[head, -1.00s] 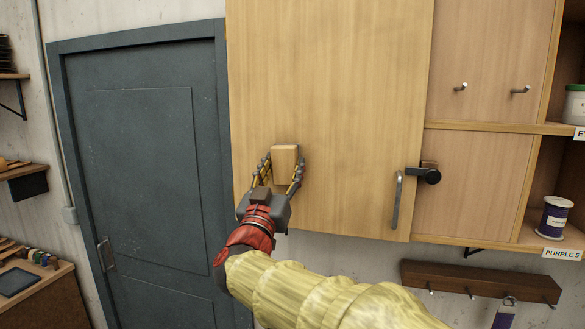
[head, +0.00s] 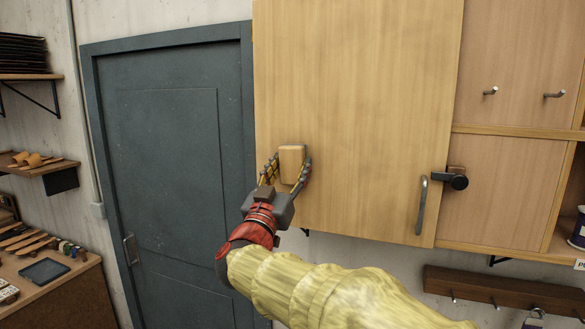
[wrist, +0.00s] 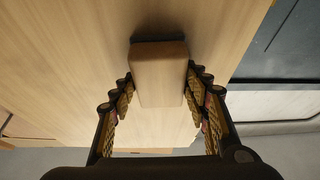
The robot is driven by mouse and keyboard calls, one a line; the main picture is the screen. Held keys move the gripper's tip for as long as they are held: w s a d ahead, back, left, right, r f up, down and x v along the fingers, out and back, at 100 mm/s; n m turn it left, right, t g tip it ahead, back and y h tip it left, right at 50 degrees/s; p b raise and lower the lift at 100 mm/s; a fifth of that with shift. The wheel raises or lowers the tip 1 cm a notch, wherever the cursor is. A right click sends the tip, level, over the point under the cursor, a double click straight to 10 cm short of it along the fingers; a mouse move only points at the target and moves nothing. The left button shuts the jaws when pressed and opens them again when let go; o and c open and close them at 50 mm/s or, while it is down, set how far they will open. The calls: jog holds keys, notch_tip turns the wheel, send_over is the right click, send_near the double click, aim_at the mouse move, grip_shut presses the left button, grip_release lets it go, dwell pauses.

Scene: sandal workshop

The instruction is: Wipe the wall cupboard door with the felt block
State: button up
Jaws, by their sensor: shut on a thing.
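The wall cupboard door (head: 365,100) is a pale wooden panel with a metal bar handle (head: 421,205) near its lower right corner. My gripper (head: 288,172) is shut on the felt block (head: 292,160), near the door's lower left edge. The block has a light wooden body. In the wrist view the block (wrist: 159,75) sits between the two fingers, with a dark layer (wrist: 158,39) at its far end against or very close to the door (wrist: 70,60). Whether it touches cannot be told for sure.
A black latch (head: 457,181) sits right of the handle. A grey door (head: 170,150) stands to the left, with shelves and a workbench (head: 60,290) farther left.

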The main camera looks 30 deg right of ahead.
jog(key=shift+a, duration=0.1)
jog(key=shift+s+a+f, duration=0.1)
jog(key=shift+s+a, duration=0.05)
jog(key=shift+a, duration=0.1)
jog(key=shift+s+a+b, duration=0.15)
jog(key=shift+s+a, duration=0.65)
jog(key=shift+a, duration=0.2)
jog(key=shift+s+a+b, duration=0.15)
jog(key=shift+s+a, duration=0.65)
jog(key=shift+a, duration=0.15)
jog(key=shift+s, duration=0.1)
jog(key=shift+s+a, duration=0.45)
jog(key=shift+a, duration=0.15)
jog(key=shift+s+a, duration=0.4)
jog(key=shift+a, duration=0.2)
